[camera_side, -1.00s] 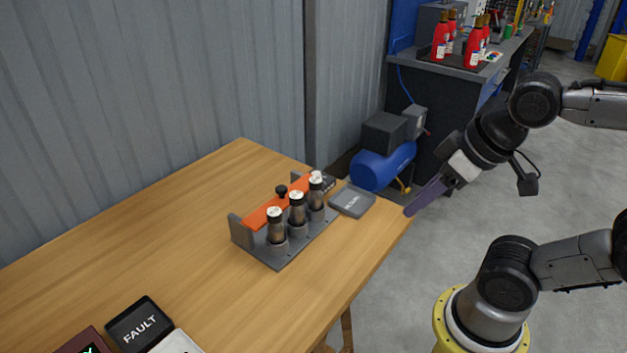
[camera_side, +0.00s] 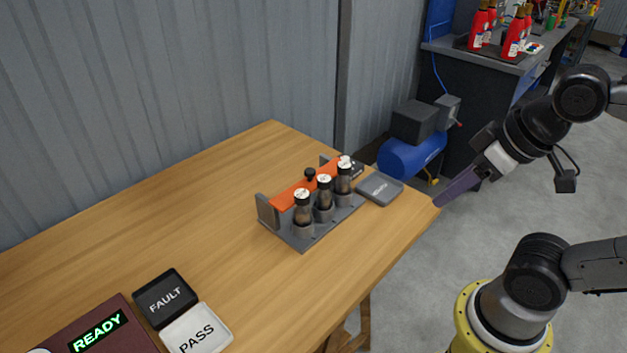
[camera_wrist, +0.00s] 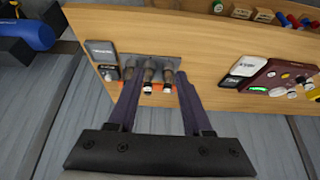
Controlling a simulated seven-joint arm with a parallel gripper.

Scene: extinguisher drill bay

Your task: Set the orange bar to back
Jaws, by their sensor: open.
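The orange bar (camera_side: 287,197) lies along the rear of a grey rack (camera_side: 300,240) on the wooden table, behind three dark vials (camera_side: 303,215) with white caps. A black knob (camera_side: 310,174) stands on the bar near its middle. Slivers of orange show by the rack in the wrist view (camera_wrist: 122,85), partly hidden by my finger and the vials. My gripper (camera_side: 438,203) is right of the rack at the table's right edge, apart from everything. Its two purple fingers (camera_wrist: 160,74) are spread with nothing held between them.
A grey tray (camera_side: 380,188) sits between the rack and the table's right edge. A FAULT tray (camera_side: 166,297), a PASS tray (camera_side: 199,332) and a dark red box reading READY (camera_side: 100,330) are at front left.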

